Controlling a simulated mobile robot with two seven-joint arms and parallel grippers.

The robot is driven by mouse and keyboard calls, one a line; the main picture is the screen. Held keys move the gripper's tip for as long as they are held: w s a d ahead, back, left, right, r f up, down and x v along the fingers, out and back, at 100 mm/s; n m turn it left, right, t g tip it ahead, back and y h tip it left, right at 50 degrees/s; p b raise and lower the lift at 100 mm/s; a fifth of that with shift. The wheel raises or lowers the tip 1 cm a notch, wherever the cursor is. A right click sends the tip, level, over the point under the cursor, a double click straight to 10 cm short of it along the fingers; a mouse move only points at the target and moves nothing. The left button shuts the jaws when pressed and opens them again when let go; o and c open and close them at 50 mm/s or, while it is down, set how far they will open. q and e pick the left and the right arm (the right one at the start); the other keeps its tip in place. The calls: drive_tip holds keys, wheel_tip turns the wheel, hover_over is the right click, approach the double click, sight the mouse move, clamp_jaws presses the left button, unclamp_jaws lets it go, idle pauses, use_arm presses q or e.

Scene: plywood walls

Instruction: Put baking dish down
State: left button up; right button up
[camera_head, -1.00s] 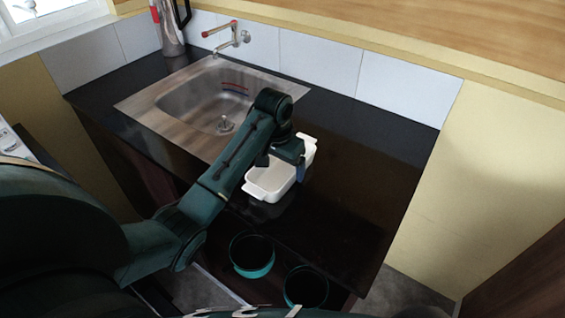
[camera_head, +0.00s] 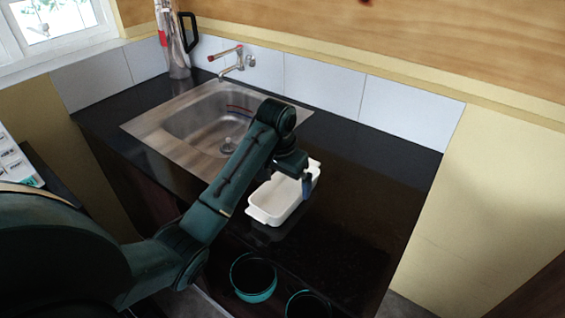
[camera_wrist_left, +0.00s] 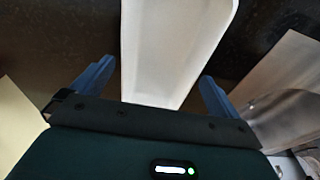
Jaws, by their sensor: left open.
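The white baking dish (camera_head: 275,201) sits upright on the black countertop (camera_head: 350,190), to the right of the sink. It is rectangular with a handle at each end. My left gripper (camera_head: 306,184) is at the dish's right side, partly in front of it. In the left wrist view the dish (camera_wrist_left: 170,45) lies between and beyond the two blue fingers of my left gripper (camera_wrist_left: 155,88). The fingers are spread wide, with gaps to the dish on both sides. My right gripper is not in view.
A steel sink (camera_head: 165,140) with a wall tap (camera_head: 238,62) is left of the dish. A metal jug (camera_head: 174,45) stands in the back corner. Two dark, teal-rimmed round things (camera_head: 252,277) are below the counter's front edge. The counter right of the dish is clear.

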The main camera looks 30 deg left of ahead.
sight(282, 199)
use_arm(q)
wheel_tip(282, 199, up, 9)
drive_tip(key=s, duration=0.1)
drive_tip(key=shift+s, duration=0.15)
drive_tip(key=shift+a+f, duration=0.1)
idle(0.5)
